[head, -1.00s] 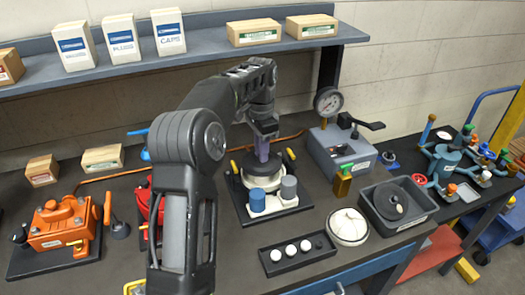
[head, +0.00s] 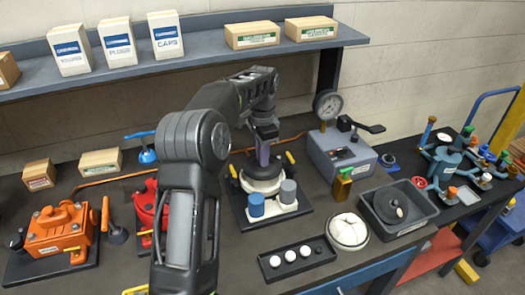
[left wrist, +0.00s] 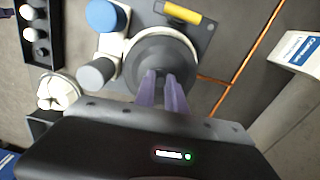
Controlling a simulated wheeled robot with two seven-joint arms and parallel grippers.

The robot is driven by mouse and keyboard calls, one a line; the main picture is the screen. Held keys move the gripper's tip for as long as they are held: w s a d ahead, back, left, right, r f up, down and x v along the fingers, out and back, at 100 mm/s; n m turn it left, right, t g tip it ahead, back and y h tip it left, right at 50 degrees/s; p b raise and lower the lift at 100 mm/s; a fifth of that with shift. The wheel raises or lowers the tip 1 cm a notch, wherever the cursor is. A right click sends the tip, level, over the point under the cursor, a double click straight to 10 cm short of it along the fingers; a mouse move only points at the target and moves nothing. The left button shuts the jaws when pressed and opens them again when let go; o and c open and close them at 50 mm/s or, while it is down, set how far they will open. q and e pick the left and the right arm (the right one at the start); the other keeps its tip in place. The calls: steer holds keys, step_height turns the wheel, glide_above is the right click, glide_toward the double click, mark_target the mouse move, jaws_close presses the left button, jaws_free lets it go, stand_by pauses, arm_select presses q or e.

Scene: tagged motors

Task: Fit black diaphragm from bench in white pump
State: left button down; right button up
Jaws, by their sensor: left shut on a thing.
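The white pump (head: 263,187) stands on a dark base plate in the middle of the bench, with a blue and a grey cylinder on its front block. My left gripper (head: 263,155) is above the pump's round body, pointing down. In the left wrist view its purple fingers (left wrist: 165,88) are shut on the central stub of the black diaphragm (left wrist: 163,55), a dark round disc. The disc lies over the pump body (left wrist: 137,38), roughly centred, with a white rim showing around part of it. I cannot tell whether it is fully seated. My right gripper is not in view.
A white domed cover (head: 347,231) and a black tray (head: 270,255) of small balls lie in front of the pump. A grey bin (head: 422,208) holding another dark disc and a gauge unit (head: 345,165) stand right. Orange (head: 58,238) and red pumps stand left.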

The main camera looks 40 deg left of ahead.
arm_select(q)
steer(key=shift+f, duration=1.25)
steer(key=shift+f+b, duration=0.65)
steer(key=shift+f, duration=0.4)
steer(key=c, duration=1.3)
jaws_free()
step_height(320, 180, up, 2)
steer(key=shift+p, duration=0.7)
steer(key=shift+r, duration=2)
